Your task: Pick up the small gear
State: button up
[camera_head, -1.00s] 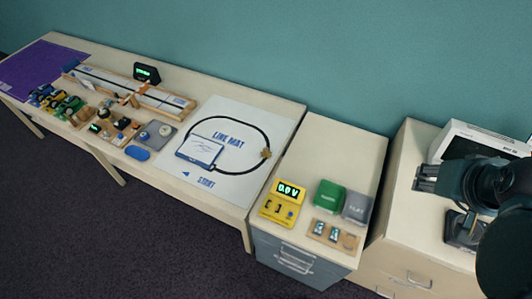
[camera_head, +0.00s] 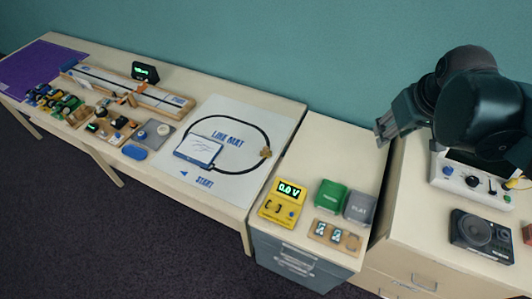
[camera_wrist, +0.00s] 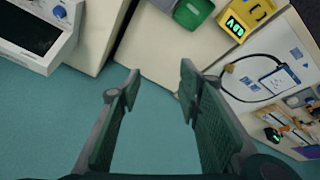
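My gripper (camera_head: 390,125) is raised above the gap between the drawer unit and the right-hand cabinet in the head view. In the wrist view my gripper (camera_wrist: 161,72) has its two fingers wide apart with nothing between them. A small tan, gear-like piece (camera_head: 266,152) sits on the right side of the black loop on the white line mat (camera_head: 233,185). The same piece shows tiny in the wrist view (camera_wrist: 229,68), well beyond the fingers. It is too small to tell for certain whether it is the small gear.
A yellow meter (camera_head: 282,202), a green box (camera_head: 330,195) and a grey box (camera_head: 359,206) stand on the drawer unit. A white-framed instrument (camera_head: 470,182) and a black device (camera_head: 482,236) are on the right cabinet. The drawer unit's back half is clear.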

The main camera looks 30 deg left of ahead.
jog(key=w+a+f+n+g+b, duration=0.1)
jog(key=w+a+f+n, duration=0.1)
jog(key=w+a+f, duration=0.3)
jog(key=w+a+f+n+b, duration=0.1)
jog(key=w+a+f+n, duration=0.1)
jog(key=a, duration=0.5)
jog(key=n+g+h+b, duration=0.1)
jog(key=n+g+b, duration=0.2)
jog(key=n+b, duration=0.35)
send_over(266, 148)
jog(key=p, duration=0.1)
jog(key=shift+n, duration=0.95)
jog(key=f, duration=2.6)
jog(key=shift+d+f, duration=0.15)
jog(key=shift+d, duration=0.25)
jog(key=shift+s+a+f, duration=0.1)
jog(key=shift+a+f, duration=0.15)
jog(key=shift+f, duration=0.1)
jog(key=shift+f, duration=1.3)
jog(key=shift+a+f+b, duration=0.1)
jog(key=shift+f+b, duration=0.6)
jog(key=shift+f, duration=1.9)
